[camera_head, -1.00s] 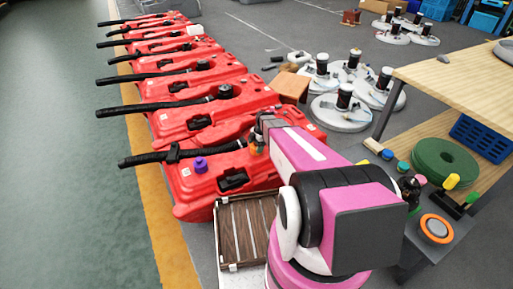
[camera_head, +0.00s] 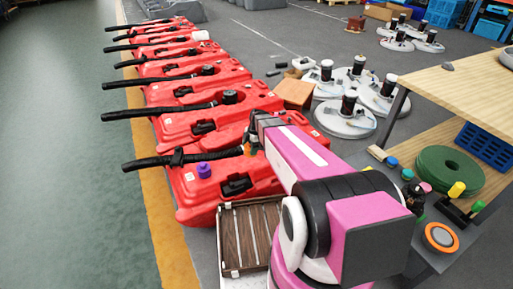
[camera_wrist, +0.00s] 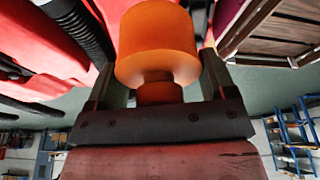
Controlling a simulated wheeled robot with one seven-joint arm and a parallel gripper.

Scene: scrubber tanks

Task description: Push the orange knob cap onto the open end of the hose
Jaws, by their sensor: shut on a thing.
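My gripper (camera_wrist: 155,90) is shut on the orange knob cap (camera_wrist: 157,45), which stands up between the fingers in the wrist view. In the head view my gripper (camera_head: 250,145) is small and partly hidden by my arm, with a bit of orange showing at its tip. It is above the nearest red tank (camera_head: 205,205). A black ribbed hose (camera_head: 185,158) lies across that tank, its far-left end hanging over the tank's edge. A hose (camera_wrist: 78,28) also shows in the wrist view, left of the cap and apart from it. I cannot tell which hose end is open.
A purple cap (camera_head: 204,170) sits on the nearest tank. More red tanks with hoses stand in a row behind it. A slatted brown crate (camera_head: 245,240) is close to my base. A wooden table (camera_head: 460,75) stands right. The green floor at left is clear.

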